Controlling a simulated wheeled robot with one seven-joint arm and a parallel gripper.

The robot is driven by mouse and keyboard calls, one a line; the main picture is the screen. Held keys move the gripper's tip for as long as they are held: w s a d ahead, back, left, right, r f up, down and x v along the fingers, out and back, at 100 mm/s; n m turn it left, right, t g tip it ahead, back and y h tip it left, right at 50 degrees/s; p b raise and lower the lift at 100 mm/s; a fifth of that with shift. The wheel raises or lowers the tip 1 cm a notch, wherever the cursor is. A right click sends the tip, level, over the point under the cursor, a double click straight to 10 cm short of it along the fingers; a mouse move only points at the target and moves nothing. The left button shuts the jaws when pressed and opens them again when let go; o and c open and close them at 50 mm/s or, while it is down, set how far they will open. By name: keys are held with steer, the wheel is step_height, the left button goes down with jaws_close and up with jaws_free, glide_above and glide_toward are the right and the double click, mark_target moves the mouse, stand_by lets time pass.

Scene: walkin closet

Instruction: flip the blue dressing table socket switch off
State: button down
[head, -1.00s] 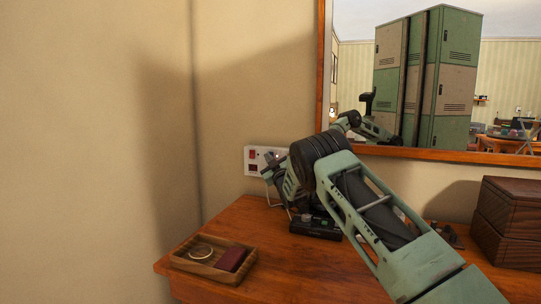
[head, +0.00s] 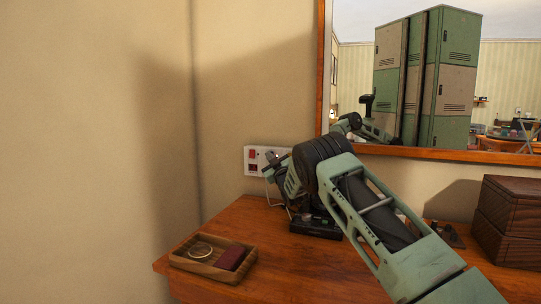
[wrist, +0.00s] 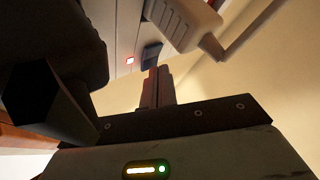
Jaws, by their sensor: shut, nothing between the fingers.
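The white socket panel (head: 251,170) is on the wall above the dressing table (head: 215,228), with red parts at its left end. In the wrist view the panel (wrist: 131,27) shows a small lit red light (wrist: 130,60) and a dark bluish rocker (wrist: 151,54); which way the rocker is tipped is unclear. My gripper (wrist: 153,72) is shut and empty, its fingertips right at the rocker; whether they touch it is unclear. In the head view my arm hides the fingertips and part of the panel. A pale plug (wrist: 185,22) with a cord sits beside the rocker.
A wooden tray (head: 190,266) with a ring-shaped item and a dark red item is at the table's left front. A black device (head: 315,226) lies below my wrist. Dark wooden boxes (head: 510,222) stand at right. A framed mirror (head: 440,154) hangs behind.

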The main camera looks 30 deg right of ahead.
stand_by(0.5)
steer(key=shift+s+a+b, duration=0.4)
steer(key=shift+a+b, duration=0.05)
steer(key=shift+a, duration=0.05)
steer(key=shift+f, duration=0.1)
steer(key=shift+s+a+f+b, duration=0.15)
steer(key=shift+s+a+b, duration=0.3)
steer(key=shift+s+a, duration=0.45)
steer(key=shift+s+a+f+b, duration=0.1)
steer(key=shift+s+a+b, duration=0.45)
steer(key=shift+a, duration=0.5)
